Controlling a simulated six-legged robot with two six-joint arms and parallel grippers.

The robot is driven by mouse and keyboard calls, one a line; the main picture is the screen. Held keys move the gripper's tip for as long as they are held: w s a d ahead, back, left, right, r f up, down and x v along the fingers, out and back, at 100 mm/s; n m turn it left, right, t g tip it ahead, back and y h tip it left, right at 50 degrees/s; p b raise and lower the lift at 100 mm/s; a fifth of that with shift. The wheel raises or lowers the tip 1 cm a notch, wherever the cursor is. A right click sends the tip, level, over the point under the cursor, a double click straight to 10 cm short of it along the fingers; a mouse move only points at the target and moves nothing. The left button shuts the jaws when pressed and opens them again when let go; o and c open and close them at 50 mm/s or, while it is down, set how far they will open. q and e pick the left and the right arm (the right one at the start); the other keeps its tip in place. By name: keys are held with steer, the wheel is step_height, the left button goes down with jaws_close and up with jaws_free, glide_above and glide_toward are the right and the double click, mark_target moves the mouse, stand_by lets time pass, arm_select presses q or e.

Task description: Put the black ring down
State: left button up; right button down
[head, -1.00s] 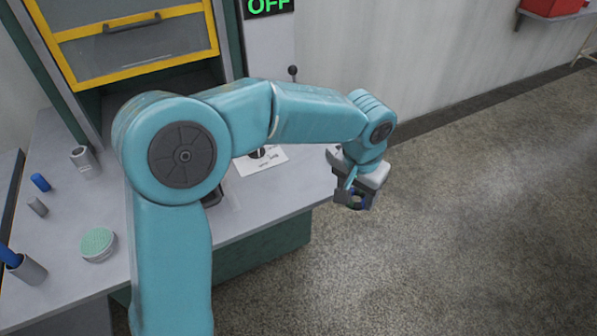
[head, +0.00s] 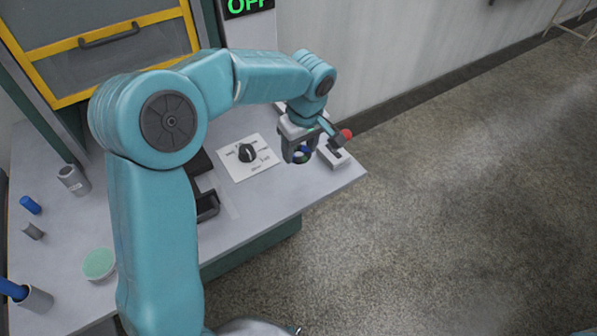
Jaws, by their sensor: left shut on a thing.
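My left gripper (head: 301,152) hangs over the right end of the grey worktable (head: 240,205), pointing down. It is shut on a small dark ring-like thing, which looks like the black ring (head: 287,146); the fingers partly cover it. Bits of blue and green show at the grip. The ring looks held above the tabletop, but its exact height is hard to tell. My right gripper is not in view.
A red knob (head: 346,134) on a small grey base stands just right of the gripper. Grey cups, blue pieces and a green-topped disc (head: 99,264) stand far left.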

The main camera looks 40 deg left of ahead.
mark_target(304, 157)
arm_select(q)
step_height(304, 157, down, 9)
steer(key=shift+f, duration=0.1)
stand_by(0.3)
steer(key=shift+f, duration=0.15)
steer(key=o, duration=1)
steer(key=shift+o, duration=0.2)
steer(key=r, duration=0.4)
steer(key=d+r, duration=0.1)
steer(key=r, duration=0.7)
steer(key=shift+s+d+r, duration=0.2)
steer(key=shift+s+d, duration=0.15)
